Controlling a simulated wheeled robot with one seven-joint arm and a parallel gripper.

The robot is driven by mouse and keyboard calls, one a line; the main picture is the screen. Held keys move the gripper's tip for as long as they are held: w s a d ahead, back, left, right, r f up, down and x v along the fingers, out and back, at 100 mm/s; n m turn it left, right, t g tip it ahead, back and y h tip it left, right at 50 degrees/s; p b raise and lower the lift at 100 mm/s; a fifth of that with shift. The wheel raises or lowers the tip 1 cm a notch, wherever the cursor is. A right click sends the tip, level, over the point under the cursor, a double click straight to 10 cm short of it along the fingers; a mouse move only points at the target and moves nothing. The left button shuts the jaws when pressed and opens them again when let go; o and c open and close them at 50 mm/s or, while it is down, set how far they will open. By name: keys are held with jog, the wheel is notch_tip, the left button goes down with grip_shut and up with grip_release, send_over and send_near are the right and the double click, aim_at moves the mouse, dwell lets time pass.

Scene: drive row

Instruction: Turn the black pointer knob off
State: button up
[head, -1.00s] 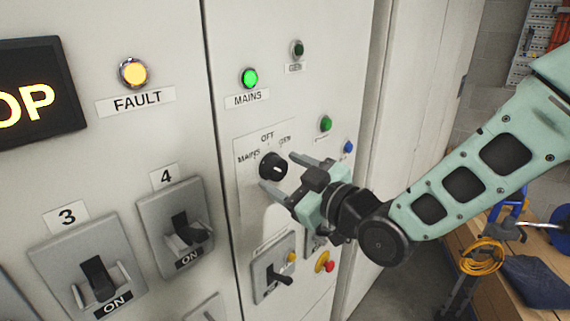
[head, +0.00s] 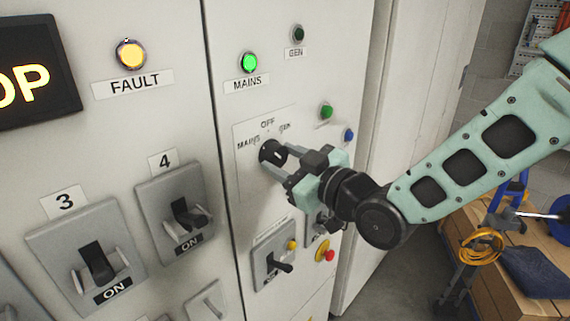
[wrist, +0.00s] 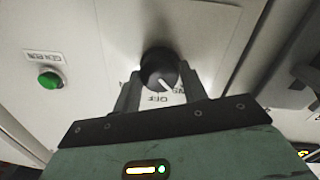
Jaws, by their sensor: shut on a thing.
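The black pointer knob (head: 268,151) sits on a white plate marked OFF, MAINS and GEN on the cabinet's right panel. My gripper (head: 275,160) is at the knob, with a finger on either side and shut on it. In the wrist view the knob (wrist: 157,62) sits between the fingers of my gripper (wrist: 160,88). There its white line points down and slightly right, between the OFF label and the partly hidden MAINS label. The fingers hide part of the plate's lettering.
The green MAINS lamp (head: 249,62) is lit above the plate. A dark GEN lamp (head: 298,34), a green button (head: 327,111) and a blue one (head: 348,134) are nearby. A lever switch (head: 273,262) and a red-yellow button (head: 325,251) are below. A bench is at right.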

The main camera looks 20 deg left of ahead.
jog(key=m+b, duration=0.3)
jog(key=m, duration=0.1)
jog(key=shift+f, duration=0.15)
jog(key=m+b, duration=0.2)
jog(key=m, duration=0.2)
jog(key=shift+r+g, duration=0.2)
jog(key=shift+g, duration=0.2)
jog(key=shift+m, duration=0.4)
jog(key=o, duration=1)
jog(key=shift+c, duration=0.2)
jog(key=shift+d, duration=0.1)
jog(key=b+v, duration=0.3)
jog(key=v, duration=1.4)
jog(key=shift+r, duration=0.2)
jog(key=shift+s+d+f, duration=0.1)
jog(key=shift+d, duration=0.05)
